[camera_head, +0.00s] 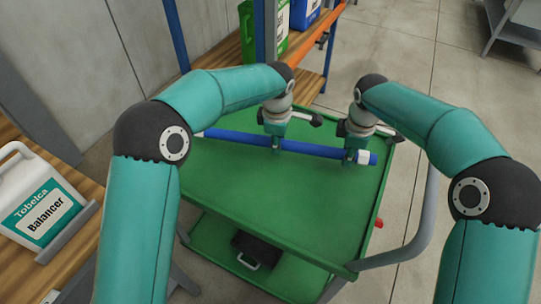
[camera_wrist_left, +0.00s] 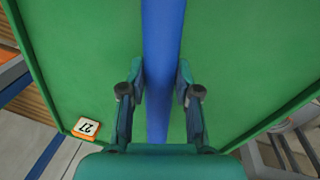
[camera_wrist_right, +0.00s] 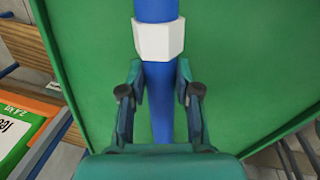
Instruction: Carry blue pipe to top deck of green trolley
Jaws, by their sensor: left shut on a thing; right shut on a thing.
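The blue pipe (camera_head: 320,150) lies crosswise over the far part of the green trolley's top deck (camera_head: 240,205). I cannot tell whether it rests on the deck or is just above it. My left gripper (camera_head: 277,143) is shut on the pipe near its middle; the left wrist view shows the pipe (camera_wrist_left: 160,60) between the fingers. My right gripper (camera_head: 352,157) is shut on the pipe near its right end, beside a white collar (camera_wrist_right: 158,40). The pipe's left end reaches behind my left arm.
A white Balancer canister (camera_head: 40,205) stands on the wooden shelf at left. A rack with an orange beam (camera_head: 308,45) holds green and blue canisters beyond the trolley. The trolley's lower deck holds a black case (camera_head: 255,250). The near deck is clear.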

